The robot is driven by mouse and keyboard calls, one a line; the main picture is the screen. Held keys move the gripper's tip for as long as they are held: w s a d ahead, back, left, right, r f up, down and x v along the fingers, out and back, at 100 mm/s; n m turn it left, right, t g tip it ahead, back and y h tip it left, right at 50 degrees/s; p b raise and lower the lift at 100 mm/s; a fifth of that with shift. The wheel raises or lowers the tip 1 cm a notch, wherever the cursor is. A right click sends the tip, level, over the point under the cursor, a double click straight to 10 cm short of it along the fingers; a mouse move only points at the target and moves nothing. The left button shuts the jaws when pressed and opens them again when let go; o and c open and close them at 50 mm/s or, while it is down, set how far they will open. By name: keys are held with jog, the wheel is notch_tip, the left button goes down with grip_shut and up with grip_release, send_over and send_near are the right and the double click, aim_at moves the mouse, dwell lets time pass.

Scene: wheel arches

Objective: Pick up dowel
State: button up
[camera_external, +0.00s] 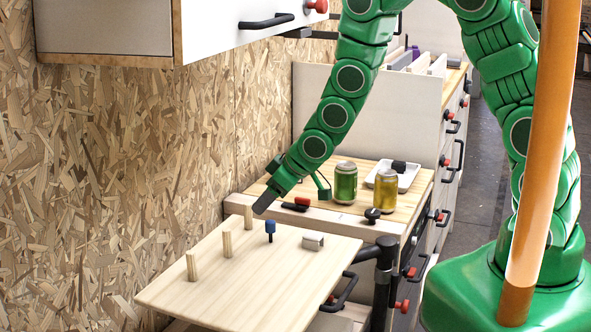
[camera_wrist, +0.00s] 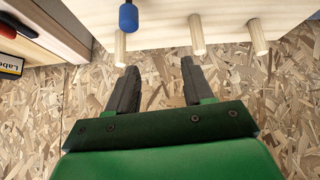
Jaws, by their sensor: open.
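Three upright wooden dowels stand along the wall side of a pale wooden board (camera_external: 230,300): the near dowel (camera_external: 192,266), the middle dowel (camera_external: 227,244) and the far dowel (camera_external: 248,217). In the wrist view they show as a left dowel (camera_wrist: 120,48), a middle dowel (camera_wrist: 197,38) and a right dowel (camera_wrist: 257,37). My gripper (camera_external: 262,207) is open and empty by the far end of the row, close to the far dowel. In the wrist view my gripper (camera_wrist: 160,66) has its fingers apart, with the left dowel just beyond the left fingertip, not between them.
A blue-handled tool (camera_external: 270,228) stands beside the dowels, and a grey block (camera_external: 313,241) lies on the board. Behind are a green can (camera_external: 345,183), a yellow can (camera_external: 386,190) and a white tray (camera_external: 405,178). The chipboard wall (camera_external: 90,180) borders the left; a cabinet (camera_external: 240,25) hangs above.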

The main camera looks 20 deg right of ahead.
aim_at(231, 230)
jog(key=a+f, duration=0.1)
jog(key=a, duration=0.1)
jog(key=s+a+f+y, duration=0.1)
jog(key=a, duration=0.1)
jog(key=s+a+f+n+y, duration=0.1)
jog(key=a+f, duration=0.1)
jog(key=a, duration=0.1)
jog(key=shift+x, duration=1.1)
jog(key=shift+w+a+f, duration=0.3)
jog(key=shift+w+f, duration=0.05)
jog(key=shift+f, duration=0.3)
jog(key=shift+w+a+f, duration=0.3)
jog(key=shift+f, duration=0.35)
jog(key=shift+x, duration=1.1)
grip_shut()
jog(key=shift+r, duration=0.2)
notch_tip(231, 230, up, 10)
